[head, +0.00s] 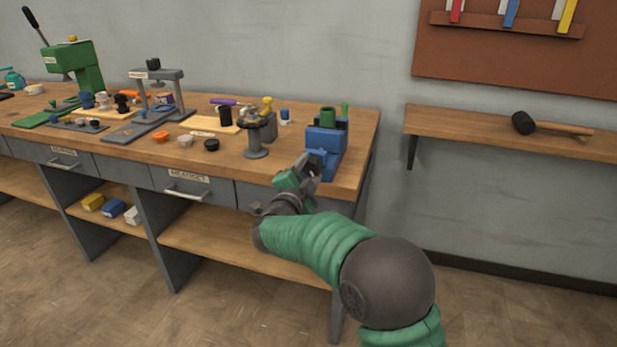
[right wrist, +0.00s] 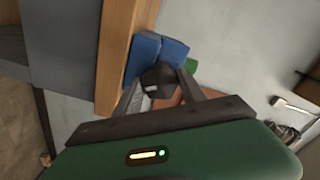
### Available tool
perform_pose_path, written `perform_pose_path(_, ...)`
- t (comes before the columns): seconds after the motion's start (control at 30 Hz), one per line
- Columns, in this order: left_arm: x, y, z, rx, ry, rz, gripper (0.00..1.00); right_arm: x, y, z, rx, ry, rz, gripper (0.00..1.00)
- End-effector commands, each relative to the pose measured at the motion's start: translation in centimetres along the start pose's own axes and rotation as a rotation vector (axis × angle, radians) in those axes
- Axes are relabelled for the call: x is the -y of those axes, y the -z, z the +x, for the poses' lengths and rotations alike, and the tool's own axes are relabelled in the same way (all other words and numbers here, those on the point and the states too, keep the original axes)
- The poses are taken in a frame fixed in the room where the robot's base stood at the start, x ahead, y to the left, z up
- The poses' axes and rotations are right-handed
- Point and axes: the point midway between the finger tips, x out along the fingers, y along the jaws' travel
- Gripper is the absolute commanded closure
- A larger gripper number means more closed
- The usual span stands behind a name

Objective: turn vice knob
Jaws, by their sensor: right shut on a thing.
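The blue vice (head: 325,142) stands at the right front corner of the workbench, with a green cylindrical part (head: 328,117) at its top. My right gripper (head: 308,166) is at the vice's front side, near the bench edge. In the right wrist view, the fingers (right wrist: 160,98) are shut on the dark vice knob (right wrist: 159,78), in front of the blue vice body (right wrist: 146,52). In the head view the gripper largely hides the knob. My left gripper is not in view.
The wooden workbench (head: 226,157) holds a grey stand (head: 257,140), a green press (head: 78,68) and several small parts left of the vice. Drawers sit under the bench top. A wall shelf (head: 455,127) at the right carries a black mallet (head: 523,123).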

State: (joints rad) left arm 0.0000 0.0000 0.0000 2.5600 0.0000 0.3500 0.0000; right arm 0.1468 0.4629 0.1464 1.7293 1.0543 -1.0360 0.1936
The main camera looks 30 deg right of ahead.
Motion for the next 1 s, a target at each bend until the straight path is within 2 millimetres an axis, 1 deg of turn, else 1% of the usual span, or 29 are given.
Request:
perform_pose_path(0.03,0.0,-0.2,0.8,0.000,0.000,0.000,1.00,-0.6,-0.4,-0.1,0.003,-0.004,0.042,0.93)
perform_pose_path(0.1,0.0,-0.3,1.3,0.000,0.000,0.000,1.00,-0.6,-0.4,-0.1,0.003,-0.005,0.107,0.93)
perform_pose_path(0.3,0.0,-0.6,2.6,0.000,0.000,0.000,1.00,-0.7,-0.4,0.0,0.002,-0.007,0.275,0.93)
perform_pose_path(0.5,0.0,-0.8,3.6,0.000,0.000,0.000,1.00,-0.7,-0.4,-0.1,0.003,-0.009,0.403,0.93)
perform_pose_path(0.73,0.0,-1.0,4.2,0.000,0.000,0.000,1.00,-0.7,-0.3,0.0,0.002,-0.011,0.488,0.93)
perform_pose_path(1.0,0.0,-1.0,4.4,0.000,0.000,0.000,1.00,-0.7,-0.3,0.0,0.002,-0.012,0.517,0.93)
